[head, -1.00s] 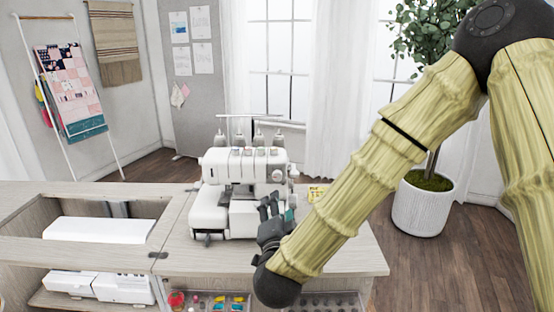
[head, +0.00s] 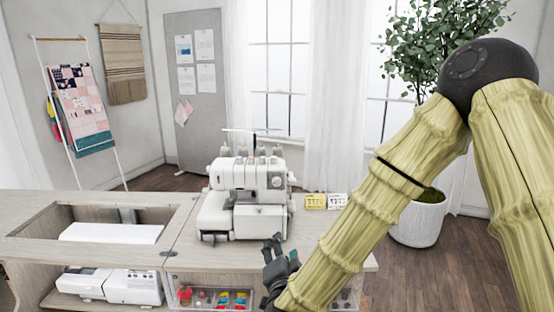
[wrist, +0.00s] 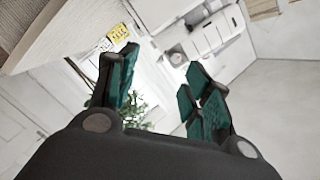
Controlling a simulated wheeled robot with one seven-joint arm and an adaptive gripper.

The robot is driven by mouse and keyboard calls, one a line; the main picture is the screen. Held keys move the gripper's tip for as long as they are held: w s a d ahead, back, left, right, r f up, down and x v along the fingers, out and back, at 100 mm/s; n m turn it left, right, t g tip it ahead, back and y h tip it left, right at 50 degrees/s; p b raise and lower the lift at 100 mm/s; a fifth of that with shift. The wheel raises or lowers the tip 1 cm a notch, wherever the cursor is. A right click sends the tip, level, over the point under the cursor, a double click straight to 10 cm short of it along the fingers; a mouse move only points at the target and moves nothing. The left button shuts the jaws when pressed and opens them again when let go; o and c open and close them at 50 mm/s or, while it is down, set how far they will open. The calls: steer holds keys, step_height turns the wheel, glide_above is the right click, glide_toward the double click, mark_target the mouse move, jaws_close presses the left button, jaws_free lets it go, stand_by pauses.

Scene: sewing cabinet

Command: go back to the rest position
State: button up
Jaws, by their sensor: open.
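My gripper (head: 281,258) is in front of the cabinet's front edge at the lower middle of the head view, partly hidden by my own forearm. In the wrist view my gripper (wrist: 160,92) shows two green-padded fingers spread apart with nothing between them. The white serger (head: 245,198) stands upright on the cabinet top (head: 190,240), just behind and left of my gripper. It also shows beyond the fingers in the wrist view (wrist: 205,38). I cannot tell the exact gap between gripper and cabinet.
A yellow card (head: 315,201) and a white card (head: 338,200) lie right of the serger. A clear drawer (head: 212,298) with coloured items is below the top. A white machine (head: 133,288) sits on the lower left shelf. A potted plant (head: 418,222) stands at the right.

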steer(key=s+d+f+n+g+p, duration=0.1)
steer(key=s+d+f+n+g, duration=0.15)
steer(key=s+f, duration=0.45)
steer(key=s+d+f+n+g+p, duration=0.2)
steer(key=s+d+f+g, duration=0.2)
steer(key=f, duration=0.7)
steer(key=s+d+f+n+g+p, duration=0.1)
steer(key=s+d+f+n+g, duration=0.15)
steer(key=s+f, duration=0.45)
steer(key=s+d+f+n+g+p, duration=0.1)
steer(key=s+d+f+g, duration=0.2)
steer(key=s, duration=0.7)
steer(key=s+d+f+n+g+p, duration=0.1)
steer(key=s+d+f+g, duration=0.3)
steer(key=s+d+f, duration=0.4)
steer(key=s+d+p, duration=0.1)
steer(key=s, duration=0.2)
steer(key=shift+s+d+g+h, duration=0.3)
